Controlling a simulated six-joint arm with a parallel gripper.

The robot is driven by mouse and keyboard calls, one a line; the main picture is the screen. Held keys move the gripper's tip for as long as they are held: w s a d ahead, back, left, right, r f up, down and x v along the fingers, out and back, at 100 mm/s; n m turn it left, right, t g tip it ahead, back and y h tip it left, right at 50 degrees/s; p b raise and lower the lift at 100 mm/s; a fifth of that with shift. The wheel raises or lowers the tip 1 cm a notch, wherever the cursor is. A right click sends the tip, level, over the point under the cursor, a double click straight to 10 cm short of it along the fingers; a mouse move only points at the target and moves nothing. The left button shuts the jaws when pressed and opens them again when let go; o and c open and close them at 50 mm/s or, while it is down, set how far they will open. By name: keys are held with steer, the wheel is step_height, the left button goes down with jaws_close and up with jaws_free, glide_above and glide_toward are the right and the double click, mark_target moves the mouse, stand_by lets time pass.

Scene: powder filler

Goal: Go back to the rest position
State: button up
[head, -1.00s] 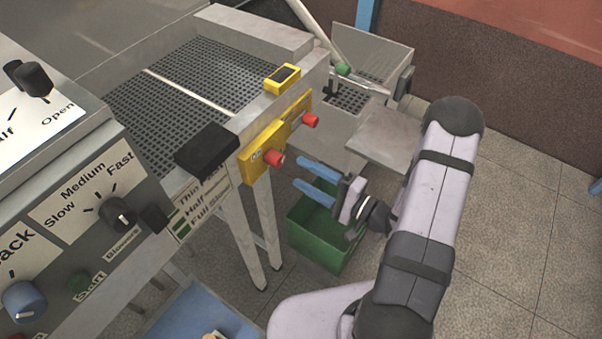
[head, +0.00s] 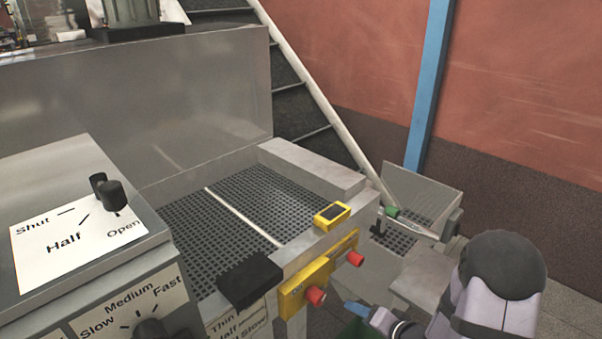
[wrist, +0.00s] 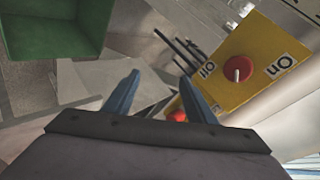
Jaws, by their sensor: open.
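My gripper (wrist: 160,95) is open with two blue fingers apart and nothing between them in the wrist view. In the head view only a blue finger (head: 356,309) and part of the wrist show at the bottom edge, below and right of the yellow switch panel. The yellow panel (head: 320,277) carries two red knobs, one at its left (head: 316,296) and one at its right (head: 355,259). In the wrist view the panel (wrist: 240,45) lies right of the fingers, with a red knob (wrist: 238,68) and the words On and Off. The fingers look apart from the knobs.
The green bin (wrist: 55,28) is at upper left in the wrist view. A perforated machine bed (head: 215,225) fills the middle of the head view. A metal hopper (head: 420,195) stands right of it. A control box (head: 75,235) with dials is at left.

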steer(key=s+d+r+n+g+h, duration=0.2)
steer(key=s+d+h, duration=0.1)
steer(key=d+h, duration=0.1)
steer(key=s+a+r+n+g, duration=0.1)
steer(key=s+g, duration=0.1)
steer(key=s, duration=0.4)
steer(key=s+a+r+n+g, duration=0.1)
steer(key=s+a+r+g, duration=0.1)
steer(key=s, duration=0.4)
steer(key=s+a+r+n+g+h, duration=0.1)
steer(key=s+a+r+n+g, duration=0.1)
steer(key=s, duration=0.4)
steer(key=shift+s+r+g, duration=0.2)
steer(key=shift+s+g, duration=0.15)
steer(key=shift+g, duration=0.45)
steer(key=shift+a, duration=0.1)
